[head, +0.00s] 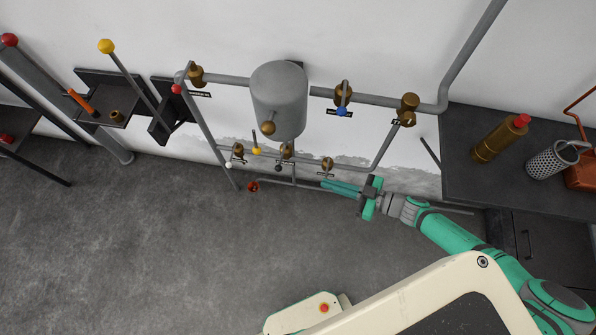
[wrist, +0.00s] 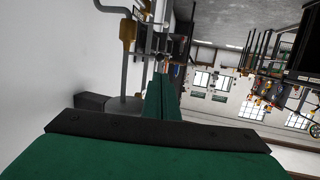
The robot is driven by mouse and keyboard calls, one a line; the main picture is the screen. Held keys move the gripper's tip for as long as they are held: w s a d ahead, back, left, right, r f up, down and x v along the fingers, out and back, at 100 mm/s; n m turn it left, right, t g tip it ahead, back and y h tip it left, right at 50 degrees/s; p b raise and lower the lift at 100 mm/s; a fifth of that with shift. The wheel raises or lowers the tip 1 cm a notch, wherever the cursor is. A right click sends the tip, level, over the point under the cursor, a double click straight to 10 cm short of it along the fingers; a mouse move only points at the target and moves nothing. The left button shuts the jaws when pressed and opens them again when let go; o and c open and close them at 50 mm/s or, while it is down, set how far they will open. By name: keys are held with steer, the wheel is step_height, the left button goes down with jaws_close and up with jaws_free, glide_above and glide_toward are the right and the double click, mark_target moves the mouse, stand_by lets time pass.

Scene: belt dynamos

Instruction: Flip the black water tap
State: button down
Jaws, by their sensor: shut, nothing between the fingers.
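A small dark knob (head: 285,167) hangs below a brass valve on the lower wall pipe, under the grey tank; it looks like the black tap, but it is small in the head view. My gripper (head: 324,184) is to the right of it and a little lower, apart from it. The long teal fingers are shut, empty and point left along the wall. In the wrist view, the closed fingers (wrist: 160,90) point towards the pipes, and a brass valve (wrist: 127,32) shows to their left. I cannot pick out the black tap there.
Neighbouring taps have a white ball (head: 229,165), a yellow ball (head: 256,151) and a blue ball (head: 341,111). A brass valve (head: 327,163) sits just above my fingertips. The grey tank (head: 279,100) hangs above. A dark counter (head: 470,150) stands right. The floor left is clear.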

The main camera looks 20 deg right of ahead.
glide_toward(282, 156)
steer(key=a+f, duration=0.1)
steer(key=a, duration=0.5)
steer(key=shift+f, duration=0.2)
steer(key=shift+w+a, duration=0.15)
steer(key=shift+a, duration=0.05)
